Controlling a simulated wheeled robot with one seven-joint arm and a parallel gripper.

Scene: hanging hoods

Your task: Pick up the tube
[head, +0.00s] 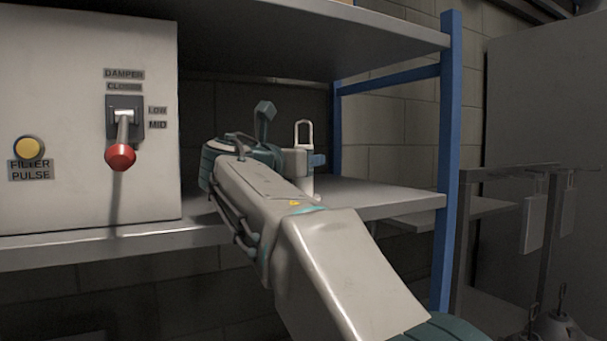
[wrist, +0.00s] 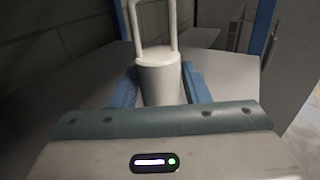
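The tube (wrist: 160,78) is a pale white cylinder with a tall loop handle on top. In the head view the tube (head: 303,160) stands upright at the shelf, just past the end of my arm. My gripper (wrist: 160,85) reaches in from the near side, with one blue finger on each side of the tube. No clear gap shows between fingers and tube, but contact is not certain. The tube's lower end is hidden by my gripper in the wrist view.
The grey shelf (head: 385,198) has a blue upright post (head: 447,150) at its right and another shelf (head: 320,22) above. A pale control box (head: 65,110) with a red-knobbed lever (head: 121,157) stands at the left. A block wall is behind.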

